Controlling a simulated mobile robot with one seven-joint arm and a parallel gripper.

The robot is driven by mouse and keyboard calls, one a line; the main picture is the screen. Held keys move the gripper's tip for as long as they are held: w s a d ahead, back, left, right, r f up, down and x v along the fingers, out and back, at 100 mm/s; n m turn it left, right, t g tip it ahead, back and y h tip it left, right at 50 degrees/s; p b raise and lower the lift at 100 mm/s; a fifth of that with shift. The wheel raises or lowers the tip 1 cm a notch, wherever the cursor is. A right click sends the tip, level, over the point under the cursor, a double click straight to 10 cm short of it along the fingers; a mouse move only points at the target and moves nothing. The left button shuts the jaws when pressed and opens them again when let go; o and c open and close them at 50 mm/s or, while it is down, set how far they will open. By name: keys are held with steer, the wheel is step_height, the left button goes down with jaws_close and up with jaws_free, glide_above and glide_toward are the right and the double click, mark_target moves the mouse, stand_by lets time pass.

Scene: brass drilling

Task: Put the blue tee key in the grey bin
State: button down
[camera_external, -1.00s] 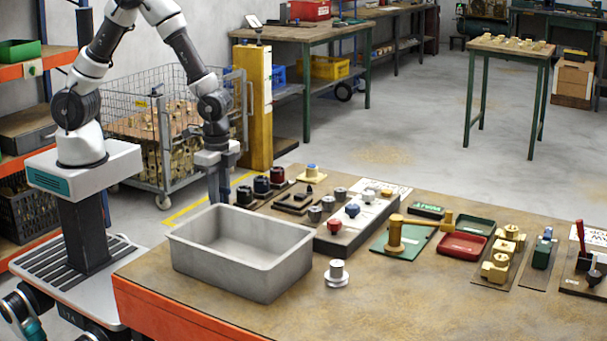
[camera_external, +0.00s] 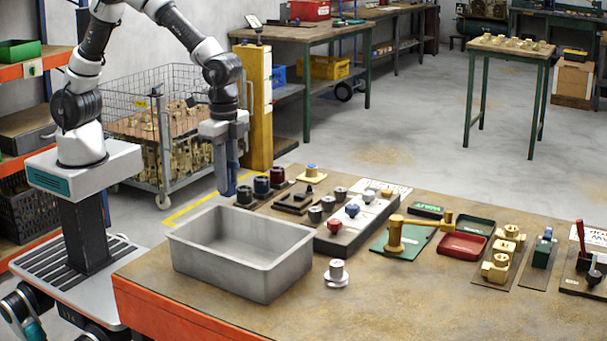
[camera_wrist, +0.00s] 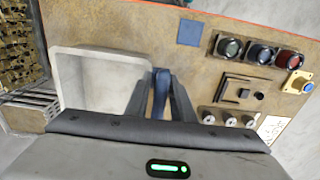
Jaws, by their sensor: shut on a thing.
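The blue tee key shows in the wrist view (camera_wrist: 160,88) as a narrow blue piece between my gripper's fingers. My gripper (camera_external: 228,188) is shut on it, and the fingers hide much of its shape. In the external view the gripper points down, above and behind the grey bin's (camera_external: 283,272) far rim. The grey bin is an open rectangular tub on the near left of the table, and its visible inside looks empty. In the wrist view the bin (camera_wrist: 88,75) lies just left of my gripper (camera_wrist: 159,78).
Green (camera_external: 244,195), dark blue (camera_external: 262,186) and red (camera_external: 277,176) cylindrical pieces stand right of my gripper. A white flanged piece (camera_external: 337,280) stands right of the bin. A blue square (camera_wrist: 190,33) lies flat on the table. The front right tabletop is clear.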

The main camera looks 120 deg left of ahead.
glide_toward(241, 252)
steer(key=d+r, duration=0.5)
steer(key=f, duration=0.3)
steer(key=f+b, duration=0.1)
steer(key=f, duration=0.1)
steer(key=shift+s+d+f, duration=0.1)
steer(key=shift+d+f, duration=0.15)
steer(key=shift+f, duration=2.25)
steer(key=shift+f+b, duration=0.15)
steer(key=shift+b, duration=0.15)
steer(key=c, duration=1.5)
jaws_free()
steer(key=shift+c, duration=0.2)
